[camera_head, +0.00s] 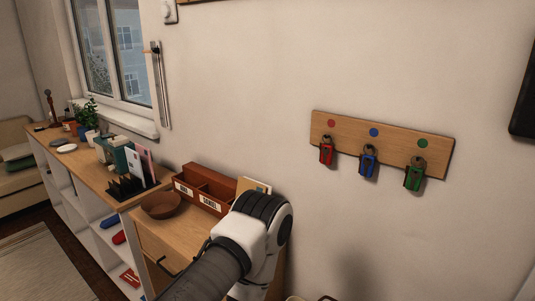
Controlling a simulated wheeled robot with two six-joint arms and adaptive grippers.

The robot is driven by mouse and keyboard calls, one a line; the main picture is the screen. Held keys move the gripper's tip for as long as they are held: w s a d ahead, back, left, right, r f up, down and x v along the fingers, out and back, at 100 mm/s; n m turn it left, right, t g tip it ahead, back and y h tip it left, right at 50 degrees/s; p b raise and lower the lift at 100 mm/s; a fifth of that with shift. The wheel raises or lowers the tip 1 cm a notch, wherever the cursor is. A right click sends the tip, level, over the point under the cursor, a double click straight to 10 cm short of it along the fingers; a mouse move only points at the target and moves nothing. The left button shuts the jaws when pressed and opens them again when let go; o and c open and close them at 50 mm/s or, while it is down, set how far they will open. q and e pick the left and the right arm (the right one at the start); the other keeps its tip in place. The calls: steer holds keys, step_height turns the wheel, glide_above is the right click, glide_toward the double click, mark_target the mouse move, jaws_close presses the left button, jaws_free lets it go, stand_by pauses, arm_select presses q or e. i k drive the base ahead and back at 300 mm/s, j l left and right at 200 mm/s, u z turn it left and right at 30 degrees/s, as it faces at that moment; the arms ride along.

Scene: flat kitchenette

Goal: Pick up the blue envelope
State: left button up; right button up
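I cannot make out a blue envelope. A dark letter rack (126,187) on the long counter holds upright envelopes, one white (134,163) and one pinkish (149,163). A cream, card-like piece (253,185) stands at the right end of a reddish-brown labelled box (206,187) on the wooden cabinet. One of my arms reaches up from the lower middle. Its white and black joint covers part of the cabinet and the box's right side. Neither gripper's fingers show.
A brown bowl (161,205) sits left of the box. Red, blue and green key tags hang from a wooden wall board (381,144). The white shelf unit (76,206) under the counter holds small red and blue items. A potted plant (87,115) stands near the window.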

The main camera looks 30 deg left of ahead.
mark_target(133, 156)
steer(key=u, duration=1.9)
steer(key=i+j+z, duration=0.1)
steer(key=j, duration=0.25)
steer(key=i+j+z, duration=0.25)
steer(key=i+j, duration=0.15)
steer(key=j, duration=0.3)
steer(key=i+j+z, duration=0.1)
steer(key=j, duration=0.25)
steer(key=i+j+z, duration=0.1)
steer(key=j, duration=0.3)
steer(key=i, duration=0.1)
